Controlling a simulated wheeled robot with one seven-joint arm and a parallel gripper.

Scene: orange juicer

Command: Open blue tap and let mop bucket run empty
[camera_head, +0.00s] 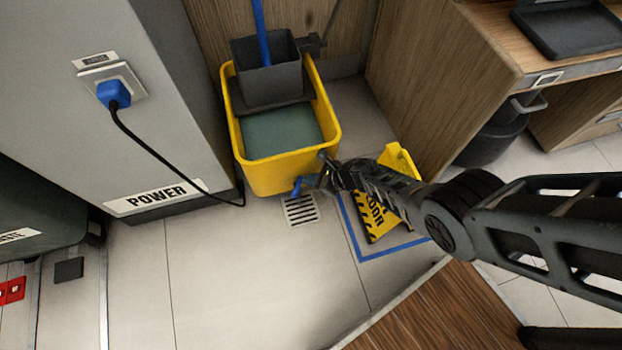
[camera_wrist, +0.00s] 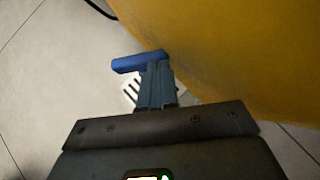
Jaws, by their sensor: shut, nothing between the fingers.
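The yellow mop bucket (camera_head: 285,172) stands on the tiled floor against the wooden wall, with dull green water (camera_head: 281,131) inside it. The blue tap (camera_head: 297,187) is low on the bucket's front, above a floor drain (camera_head: 301,210). My gripper (camera_head: 318,182) is at the bucket's front, just right of the tap. In the wrist view, the blue tap handle (camera_wrist: 138,62) lies crosswise just beyond my fingertips (camera_wrist: 156,66). My fingers are shut with nothing between them. I cannot tell whether they touch the tap. No running water shows.
A yellow wet-floor sign (camera_head: 372,217) stands right of the bucket inside a blue floor outline. A grey cabinet with a plugged-in black cable (camera_head: 160,150) is at left. A wooden counter (camera_head: 430,80) is at right. Floor in front is clear.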

